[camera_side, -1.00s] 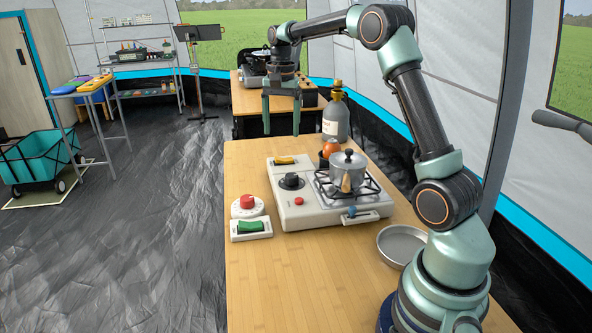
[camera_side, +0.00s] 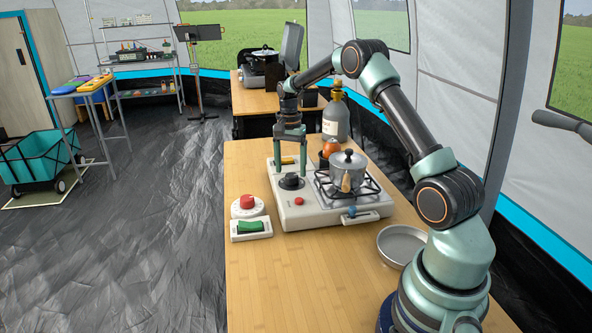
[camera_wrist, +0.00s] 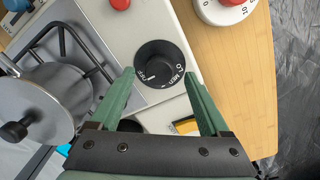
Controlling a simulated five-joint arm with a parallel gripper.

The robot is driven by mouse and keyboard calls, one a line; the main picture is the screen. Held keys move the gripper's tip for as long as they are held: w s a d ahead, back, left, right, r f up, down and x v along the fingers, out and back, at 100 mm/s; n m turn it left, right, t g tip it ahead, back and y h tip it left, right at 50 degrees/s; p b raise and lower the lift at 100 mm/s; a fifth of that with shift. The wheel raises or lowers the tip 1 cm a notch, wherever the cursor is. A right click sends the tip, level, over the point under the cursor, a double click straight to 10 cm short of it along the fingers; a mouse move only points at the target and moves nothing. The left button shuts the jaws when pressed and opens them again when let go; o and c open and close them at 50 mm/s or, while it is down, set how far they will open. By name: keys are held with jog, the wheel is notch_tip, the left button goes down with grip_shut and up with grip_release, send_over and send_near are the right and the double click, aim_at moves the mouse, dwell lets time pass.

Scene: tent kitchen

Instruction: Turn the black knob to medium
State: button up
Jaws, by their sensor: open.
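The black knob (camera_side: 291,182) sits on the top left of the white camp stove (camera_side: 318,216). In the wrist view the knob (camera_wrist: 163,66) has white lettering, including what looks like OFF and MED, and a white pointer line on its left part, near OFF. My gripper (camera_side: 290,172) points down, just above or around the knob in the side view. In the wrist view my gripper (camera_wrist: 160,74) is open, with one green finger to each side of the knob's near edge. I cannot tell whether either finger touches it.
A steel pot (camera_side: 347,172) stands on the burner right of the knob. A red button (camera_side: 299,201) lies in front of it. A white dial with a red top (camera_side: 247,207) and a green rocker switch (camera_side: 250,228) are left of the stove. A gas bottle (camera_side: 336,117) stands behind.

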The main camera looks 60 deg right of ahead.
jog(key=shift+f, duration=0.95)
grip_shut()
